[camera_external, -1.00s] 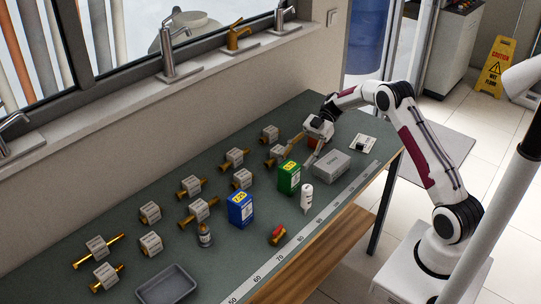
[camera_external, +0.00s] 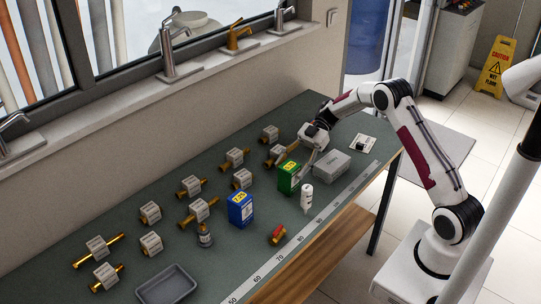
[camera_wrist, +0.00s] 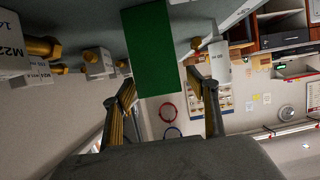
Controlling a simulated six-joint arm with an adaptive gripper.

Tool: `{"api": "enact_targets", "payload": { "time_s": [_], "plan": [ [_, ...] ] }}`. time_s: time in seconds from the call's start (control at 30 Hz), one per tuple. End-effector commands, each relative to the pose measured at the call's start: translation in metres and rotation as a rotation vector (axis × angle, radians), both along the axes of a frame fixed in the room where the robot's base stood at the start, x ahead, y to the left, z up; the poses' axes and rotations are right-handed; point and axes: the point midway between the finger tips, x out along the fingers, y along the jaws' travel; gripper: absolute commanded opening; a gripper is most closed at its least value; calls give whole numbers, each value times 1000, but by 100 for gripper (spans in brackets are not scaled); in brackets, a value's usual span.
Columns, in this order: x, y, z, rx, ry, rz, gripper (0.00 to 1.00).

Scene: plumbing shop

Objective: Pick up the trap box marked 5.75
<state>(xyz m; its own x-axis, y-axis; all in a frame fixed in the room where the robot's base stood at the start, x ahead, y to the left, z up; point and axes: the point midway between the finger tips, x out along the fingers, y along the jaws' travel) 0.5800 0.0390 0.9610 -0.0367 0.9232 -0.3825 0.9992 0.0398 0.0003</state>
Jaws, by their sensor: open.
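A green box (camera_external: 288,179) with a yellow label stands upright on the bench, and a blue box (camera_external: 240,210) with a yellow label stands to its left and nearer. The label figures are too small to read surely, so I cannot tell which box is marked 5.75. My gripper (camera_external: 303,167) is low beside the green box, at its upper right. In the wrist view the green box (camera_wrist: 152,50) shows a plain face ahead of my open, empty gripper (camera_wrist: 161,85), its lower end between the fingertips. I cannot tell whether they touch it.
A white bottle (camera_external: 306,197) stands just right of the green box, and a grey box (camera_external: 332,164) lies behind it. Several labelled brass fittings (camera_external: 243,178) fill the bench's wall side. A grey tray (camera_external: 167,286) sits at the near left.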

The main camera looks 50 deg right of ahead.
Motion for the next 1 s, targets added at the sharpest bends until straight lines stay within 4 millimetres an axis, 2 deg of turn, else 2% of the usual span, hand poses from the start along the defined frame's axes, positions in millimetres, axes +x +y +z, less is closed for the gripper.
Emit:
{"api": "enact_targets", "payload": {
  "time_s": [0.2, 0.73, 0.77, 0.93, 1.0],
  "plan": [
    [-1, 16, -7, 0, 1, 1, 58],
    [0, 18, -8, 0, 0, 0, 58],
    [0, 18, -8, -1, 0, 0, 56],
    [0, 18, -8, 0, 0, 0, 12],
    [0, 18, -8, 0, 0, 0, 12]
  ]
}}
